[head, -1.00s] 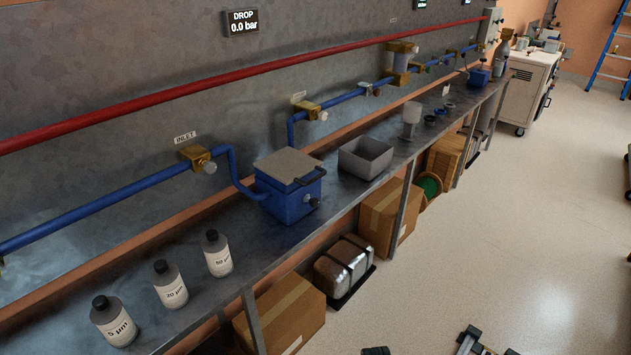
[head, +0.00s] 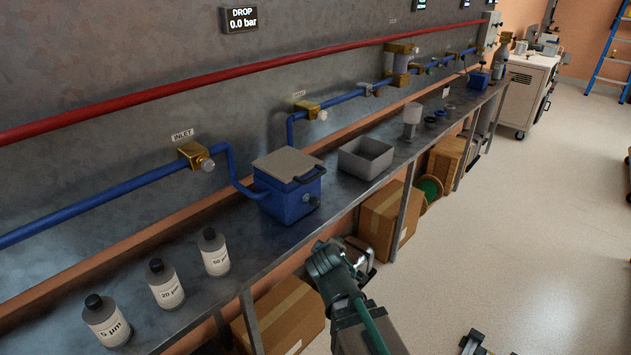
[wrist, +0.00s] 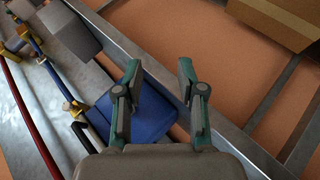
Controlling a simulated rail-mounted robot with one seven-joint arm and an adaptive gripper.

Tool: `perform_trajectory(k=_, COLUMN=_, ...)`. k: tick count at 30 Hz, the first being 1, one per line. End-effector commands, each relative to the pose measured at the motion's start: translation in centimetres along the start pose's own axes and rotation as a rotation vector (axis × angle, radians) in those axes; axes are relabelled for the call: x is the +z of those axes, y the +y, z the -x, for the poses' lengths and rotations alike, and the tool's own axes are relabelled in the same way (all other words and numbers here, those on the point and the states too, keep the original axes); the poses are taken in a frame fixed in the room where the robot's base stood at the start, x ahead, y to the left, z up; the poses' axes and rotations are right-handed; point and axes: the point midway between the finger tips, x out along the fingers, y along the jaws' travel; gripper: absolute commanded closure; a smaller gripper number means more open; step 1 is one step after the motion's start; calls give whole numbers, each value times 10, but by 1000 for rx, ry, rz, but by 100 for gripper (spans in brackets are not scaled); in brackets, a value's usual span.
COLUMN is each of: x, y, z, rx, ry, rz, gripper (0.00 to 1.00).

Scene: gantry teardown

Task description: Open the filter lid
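The filter is a blue box (head: 289,203) on the metal bench, with a flat grey-beige lid (head: 287,164) lying shut on top. A dark handle (head: 308,175) sits at the lid's right front edge, and a dark knob is on the box's front face. My arm shows in the head view at the lower middle, in front of the bench edge; its gripper fingers are hard to make out there. In the wrist view my gripper (wrist: 160,85) is open and empty, its two fingers apart. The blue filter box (wrist: 150,110) shows beyond and partly behind the fingers.
A grey open bin (head: 366,158) stands right of the filter. Three labelled bottles (head: 166,284) stand to its left. Blue pipe with brass valves (head: 196,156) runs behind. Cardboard boxes (head: 280,316) are under the bench. The floor to the right is mostly clear.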

Motion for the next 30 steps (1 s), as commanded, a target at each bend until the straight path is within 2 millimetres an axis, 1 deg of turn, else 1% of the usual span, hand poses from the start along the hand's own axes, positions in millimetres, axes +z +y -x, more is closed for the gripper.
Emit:
perform_trajectory(k=1, x=-20, y=19, z=12, rx=57, ry=52, rz=52, gripper=61)
perform_trajectory(k=3, x=-44, y=44, z=30, rx=139, ry=113, rz=138, gripper=61)
perform_trajectory(k=7, x=-81, y=89, z=62, rx=305, ry=203, rz=326, gripper=61)
perform_trajectory(k=8, x=-88, y=98, z=68, rx=349, ry=217, rz=386, gripper=61)
perform_trajectory(k=9, x=-94, y=102, z=70, rx=389, ry=228, rz=458, gripper=61)
perform_trajectory(k=12, x=-104, y=108, z=76, rx=455, ry=246, rz=589, gripper=61)
perform_trajectory(k=15, x=-109, y=109, z=78, rx=480, ry=255, rz=648, gripper=61)
perform_trajectory(k=23, x=-113, y=115, z=75, rx=483, ry=246, rz=664, gripper=61)
perform_trajectory(k=30, x=-117, y=120, z=66, rx=482, ry=243, rz=661, gripper=61)
